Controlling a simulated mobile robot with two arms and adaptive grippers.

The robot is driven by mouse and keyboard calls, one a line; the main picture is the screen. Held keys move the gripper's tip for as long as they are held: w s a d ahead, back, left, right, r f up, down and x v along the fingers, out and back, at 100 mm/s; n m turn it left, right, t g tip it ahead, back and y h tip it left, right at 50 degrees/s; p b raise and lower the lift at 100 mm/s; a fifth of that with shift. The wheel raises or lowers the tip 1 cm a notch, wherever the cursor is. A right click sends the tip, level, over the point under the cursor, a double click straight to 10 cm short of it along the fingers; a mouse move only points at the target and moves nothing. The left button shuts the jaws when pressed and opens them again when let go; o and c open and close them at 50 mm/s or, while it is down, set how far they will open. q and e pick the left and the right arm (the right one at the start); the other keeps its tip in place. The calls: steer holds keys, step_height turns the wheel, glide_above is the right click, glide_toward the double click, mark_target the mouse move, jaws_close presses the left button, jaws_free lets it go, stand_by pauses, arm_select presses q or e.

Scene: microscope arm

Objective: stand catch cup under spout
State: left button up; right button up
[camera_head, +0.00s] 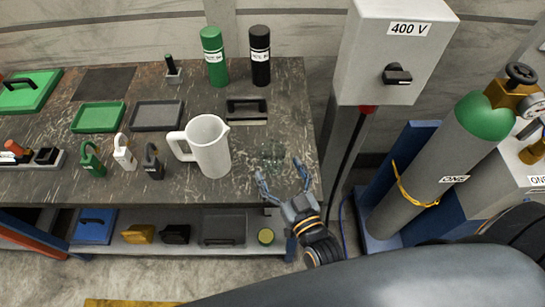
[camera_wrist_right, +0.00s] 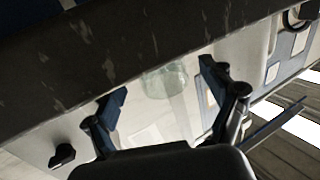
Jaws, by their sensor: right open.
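A clear glass cup (camera_head: 271,153), faint against the dark top, stands near the bench's right end. A white jug (camera_head: 209,147) stands upright to its left, with its handle on the left and its spout lip on the right. The cup is to the right of the jug, apart from it. My right gripper (camera_head: 280,170) is open at the bench's front edge, its fingers pointing at the cup. In the right wrist view the cup (camera_wrist_right: 165,81) shows between the open fingers (camera_wrist_right: 163,84); whether they touch it I cannot tell. My left gripper is not in view.
Green and black bottles (camera_head: 214,57) stand at the back. Three small padlock-shaped things (camera_head: 124,153) and shallow trays (camera_head: 99,117) are left of the jug. A grey 400 V box (camera_head: 390,50) and a gas cylinder (camera_head: 431,160) stand right of the bench.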

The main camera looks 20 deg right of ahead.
mark_target(278, 167)
steer(key=w, duration=0.2)
steer(key=shift+w+a, duration=0.1)
steer(key=shift+w, duration=0.45)
steer(key=shift+s, duration=0.1)
steer(key=c, duration=1.2)
steer(key=shift+c, duration=0.8)
arm_select(q)
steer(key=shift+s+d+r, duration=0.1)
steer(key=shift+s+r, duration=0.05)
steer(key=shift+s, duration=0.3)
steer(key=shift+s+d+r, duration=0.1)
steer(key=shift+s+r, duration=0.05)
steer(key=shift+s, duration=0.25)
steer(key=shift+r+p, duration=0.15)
steer(key=shift+p, duration=0.15)
arm_select(e)
steer(key=shift+r, duration=0.15)
